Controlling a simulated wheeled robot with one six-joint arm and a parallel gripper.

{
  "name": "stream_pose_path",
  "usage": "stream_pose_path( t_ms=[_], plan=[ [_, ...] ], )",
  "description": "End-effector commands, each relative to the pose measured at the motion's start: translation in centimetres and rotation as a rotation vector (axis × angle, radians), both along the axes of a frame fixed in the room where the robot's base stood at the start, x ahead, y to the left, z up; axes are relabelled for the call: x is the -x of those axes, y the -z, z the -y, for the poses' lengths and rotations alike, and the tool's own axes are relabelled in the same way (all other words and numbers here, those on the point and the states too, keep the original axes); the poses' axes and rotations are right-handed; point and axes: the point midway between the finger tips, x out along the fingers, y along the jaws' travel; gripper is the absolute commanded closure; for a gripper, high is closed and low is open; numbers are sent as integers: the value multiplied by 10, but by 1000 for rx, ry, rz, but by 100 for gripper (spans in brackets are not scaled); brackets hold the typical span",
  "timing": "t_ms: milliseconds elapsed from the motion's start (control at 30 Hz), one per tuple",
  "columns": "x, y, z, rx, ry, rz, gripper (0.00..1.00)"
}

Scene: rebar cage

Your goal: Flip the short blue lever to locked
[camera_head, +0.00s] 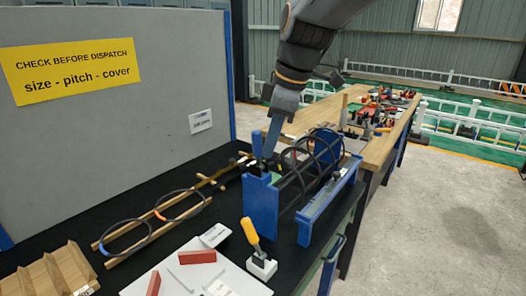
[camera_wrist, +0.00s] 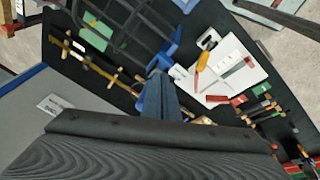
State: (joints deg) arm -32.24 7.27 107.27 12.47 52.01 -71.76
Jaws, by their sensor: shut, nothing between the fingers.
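A blue fixture (camera_head: 262,195) stands on the black bench top and holds a dark rebar cage (camera_head: 318,158). A short blue upright piece (camera_head: 257,143) rises from the fixture's near end and looks like the short blue lever; its setting cannot be read. My gripper (camera_head: 268,154) points down right beside this piece, its fingers together and empty. I cannot tell whether they touch it. In the wrist view my gripper (camera_wrist: 157,76) reaches toward the fixture's blue end (camera_wrist: 166,54) and hides part of what lies below.
A yellow-handled tool (camera_head: 250,231) stands in a white block in front of the fixture. A white board (camera_head: 190,275) with red pieces lies nearby. Wooden strips with dark rings (camera_head: 150,222) lie left. A grey panel (camera_head: 120,120) borders the bench. A wooden table with clutter stands behind.

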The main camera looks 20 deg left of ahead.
Motion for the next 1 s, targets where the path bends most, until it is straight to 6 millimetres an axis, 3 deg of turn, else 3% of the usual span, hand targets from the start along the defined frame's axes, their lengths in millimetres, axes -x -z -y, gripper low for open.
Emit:
stream_pose_path(
  t_ms=[633,1000],
  plan=[
    [-4,-1,-10,0,-1,0,100],
    [-1,-24,-3,0,0,1,100]
  ],
)
